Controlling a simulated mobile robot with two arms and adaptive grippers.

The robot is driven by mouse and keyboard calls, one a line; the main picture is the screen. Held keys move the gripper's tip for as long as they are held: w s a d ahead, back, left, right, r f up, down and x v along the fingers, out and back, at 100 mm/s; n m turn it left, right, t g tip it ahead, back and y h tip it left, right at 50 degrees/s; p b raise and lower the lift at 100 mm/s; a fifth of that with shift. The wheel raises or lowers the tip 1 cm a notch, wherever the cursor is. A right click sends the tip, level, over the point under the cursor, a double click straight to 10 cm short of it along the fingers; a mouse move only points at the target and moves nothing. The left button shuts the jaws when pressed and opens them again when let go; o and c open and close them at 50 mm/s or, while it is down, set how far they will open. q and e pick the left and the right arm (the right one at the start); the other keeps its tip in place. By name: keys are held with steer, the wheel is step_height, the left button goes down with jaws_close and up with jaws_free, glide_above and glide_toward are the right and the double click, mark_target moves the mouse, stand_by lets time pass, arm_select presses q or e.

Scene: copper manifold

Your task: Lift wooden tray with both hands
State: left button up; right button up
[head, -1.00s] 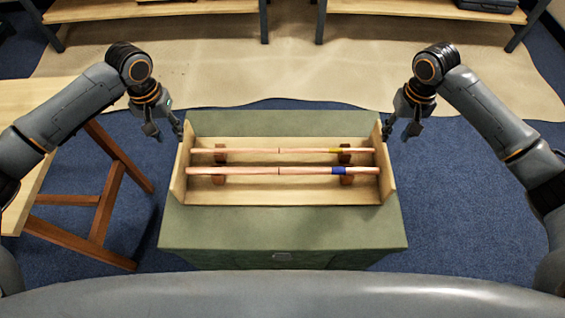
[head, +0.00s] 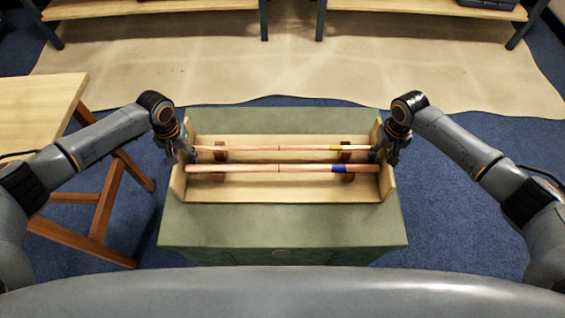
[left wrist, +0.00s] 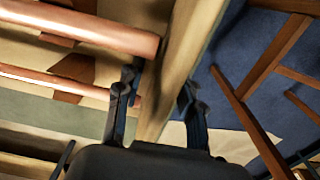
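The wooden tray (head: 285,196) sits level on a green cabinet, with an upright wall at each end. Two copper pipes lie lengthwise in it, the near one (head: 260,169) with a blue band and the far one (head: 265,149) with a yellow band. My left gripper (head: 185,154) is at the tray's left end wall. In the left wrist view, my left gripper's fingers (left wrist: 158,100) are spread, one on each side of the end wall (left wrist: 190,45). My right gripper (head: 386,154) is at the right end wall; its fingers are too hidden to judge.
The green cabinet (head: 285,228) has bare top in front of and behind the tray. A wooden table (head: 40,100) with brown legs stands at the left. Shelving (head: 430,8) stands at the back beyond a beige floor covering (head: 290,65).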

arm_select(q)
steer(key=shift+f, duration=0.2)
arm_select(e)
steer(key=shift+f, duration=0.25)
arm_select(q)
jaws_close()
arm_select(e)
jaws_close()
arm_select(q)
steer(key=shift+r, duration=0.1)
arm_select(e)
steer(key=shift+r, duration=0.15)
